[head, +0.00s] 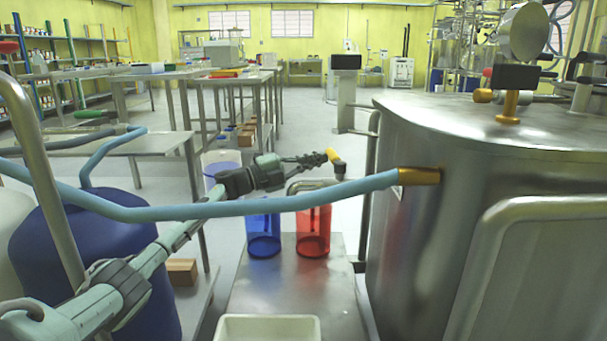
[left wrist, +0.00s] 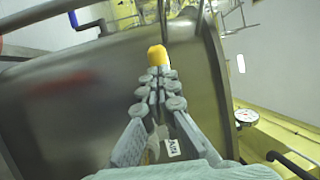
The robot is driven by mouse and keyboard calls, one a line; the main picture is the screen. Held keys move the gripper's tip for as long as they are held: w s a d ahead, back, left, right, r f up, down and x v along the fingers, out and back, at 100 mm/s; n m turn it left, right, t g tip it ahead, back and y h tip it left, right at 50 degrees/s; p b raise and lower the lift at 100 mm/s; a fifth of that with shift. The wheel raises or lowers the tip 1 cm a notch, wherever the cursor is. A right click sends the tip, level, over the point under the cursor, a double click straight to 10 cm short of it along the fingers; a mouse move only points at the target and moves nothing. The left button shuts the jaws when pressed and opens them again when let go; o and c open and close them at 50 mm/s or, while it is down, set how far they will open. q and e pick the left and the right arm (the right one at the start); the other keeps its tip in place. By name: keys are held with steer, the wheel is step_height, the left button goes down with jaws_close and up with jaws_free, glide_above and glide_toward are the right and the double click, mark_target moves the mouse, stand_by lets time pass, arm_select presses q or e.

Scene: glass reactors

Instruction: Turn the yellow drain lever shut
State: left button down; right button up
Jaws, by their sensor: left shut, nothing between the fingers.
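The yellow drain lever (head: 332,154) shows in the head view just beyond my left gripper (head: 316,159), above a bent metal drain pipe (head: 308,184) beside the steel tank. In the left wrist view the yellow lever (left wrist: 157,55) shows as a rounded end straight ahead of the fingertips (left wrist: 159,76). The fingers are together with nothing between them. The tips look to be at or against the lever; I cannot tell whether they touch. The rest of the lever is hidden behind the fingers. My right gripper is not in view.
A light blue hose (head: 230,209) crosses in front of my left arm to a brass fitting (head: 419,176) on the large steel tank (head: 425,250). A red container (head: 313,240) and a blue container (head: 263,240) stand on a metal stand below. A white tray (head: 267,321) is nearer.

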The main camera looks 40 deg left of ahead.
arm_select(q)
steer(key=shift+w+d, duration=0.25)
steer(key=shift+w, duration=0.2)
stand_by(0.4)
steer(key=v, duration=0.7)
steer(key=shift+s, duration=0.2)
steer(key=shift+s+a, duration=0.1)
